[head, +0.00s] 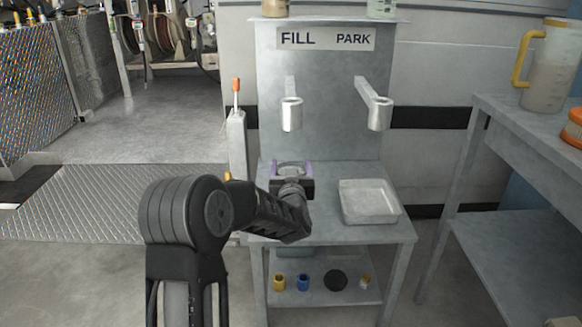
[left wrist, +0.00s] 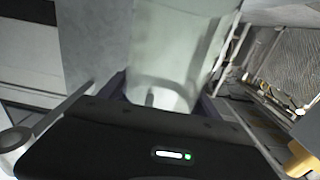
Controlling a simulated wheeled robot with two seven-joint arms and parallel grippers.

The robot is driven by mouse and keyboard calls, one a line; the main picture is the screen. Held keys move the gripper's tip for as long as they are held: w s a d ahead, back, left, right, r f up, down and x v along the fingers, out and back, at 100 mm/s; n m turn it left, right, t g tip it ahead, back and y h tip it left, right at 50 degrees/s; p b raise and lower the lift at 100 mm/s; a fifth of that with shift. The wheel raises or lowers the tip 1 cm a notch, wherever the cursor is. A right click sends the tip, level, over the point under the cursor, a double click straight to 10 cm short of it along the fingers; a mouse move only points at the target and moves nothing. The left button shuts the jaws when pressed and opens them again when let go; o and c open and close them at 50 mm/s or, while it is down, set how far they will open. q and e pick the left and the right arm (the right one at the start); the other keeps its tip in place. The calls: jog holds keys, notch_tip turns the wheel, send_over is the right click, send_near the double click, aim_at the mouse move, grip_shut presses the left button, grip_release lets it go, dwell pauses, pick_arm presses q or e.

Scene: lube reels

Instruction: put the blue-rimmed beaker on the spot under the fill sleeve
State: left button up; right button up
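A pale translucent beaker (left wrist: 175,50) fills the space between the fingers of my left gripper (left wrist: 163,98) in the left wrist view; its top is cut off. In the head view, my left gripper (head: 291,172) has its purple-edged fingers on both sides of the beaker (head: 291,167), seeming to touch it. The beaker is low over the stand's tabletop, below the fill sleeve (head: 291,114). I cannot make out a blue rim or whether its base touches the top. The spot is hidden by the beaker and my gripper. My right gripper is not in view.
The park sleeve (head: 379,114) hangs right of the fill sleeve. A shallow grey tray (head: 368,216) sits on the stand's right. An orange-tipped post (head: 236,130) stands at left. A side table (head: 510,112) at right bears a yellow-handled jug (head: 549,72).

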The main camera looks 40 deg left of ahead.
pick_arm(q)
jog(key=o, duration=0.4)
jog(key=shift+c, duration=0.2)
jog(key=shift+r, duration=0.15)
jog(key=shift+s+d+r, duration=0.1)
jog(key=p+v, duration=0.4)
jog(key=v, duration=0.7)
jog(key=shift+s+d, duration=0.25)
jog(key=shift+s, duration=0.05)
